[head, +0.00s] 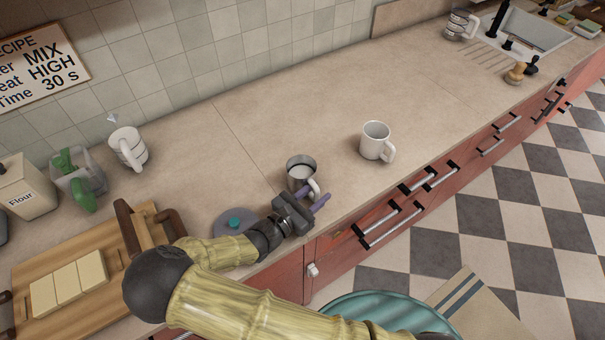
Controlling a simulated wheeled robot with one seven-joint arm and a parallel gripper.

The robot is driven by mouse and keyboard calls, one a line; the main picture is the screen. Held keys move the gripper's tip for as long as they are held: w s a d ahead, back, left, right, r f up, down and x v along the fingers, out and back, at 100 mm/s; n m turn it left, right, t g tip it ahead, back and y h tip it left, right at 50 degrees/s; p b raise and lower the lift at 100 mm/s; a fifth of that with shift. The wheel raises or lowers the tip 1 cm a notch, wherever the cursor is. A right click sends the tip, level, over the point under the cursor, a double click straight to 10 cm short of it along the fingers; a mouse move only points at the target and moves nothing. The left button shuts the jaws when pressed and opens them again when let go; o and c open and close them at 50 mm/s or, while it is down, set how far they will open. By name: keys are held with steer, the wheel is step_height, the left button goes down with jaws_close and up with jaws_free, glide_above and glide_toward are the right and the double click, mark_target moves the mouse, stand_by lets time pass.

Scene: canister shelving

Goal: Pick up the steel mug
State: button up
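The steel mug (297,180) stands upright on the counter near the middle of the head view, with its handle toward the lower right. My gripper (312,192) is just in front of the mug, at its handle side. Its two purple fingers are spread apart, with the handle seeming to lie near or between them. I cannot tell whether they touch it. Part of the mug's lower front is hidden by the gripper.
A white mug (375,141) stands to the right and a whitish mug (128,148) to the left. A cutting board (90,251) with pale slabs lies at lower left. A grey disc with a teal knob (234,223) lies beside my wrist. The counter behind the steel mug is clear.

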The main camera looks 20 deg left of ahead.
steer(key=shift+w+d, duration=0.15)
steer(key=shift+w, duration=0.1)
steer(key=shift+w, duration=0.1)
jaws_close()
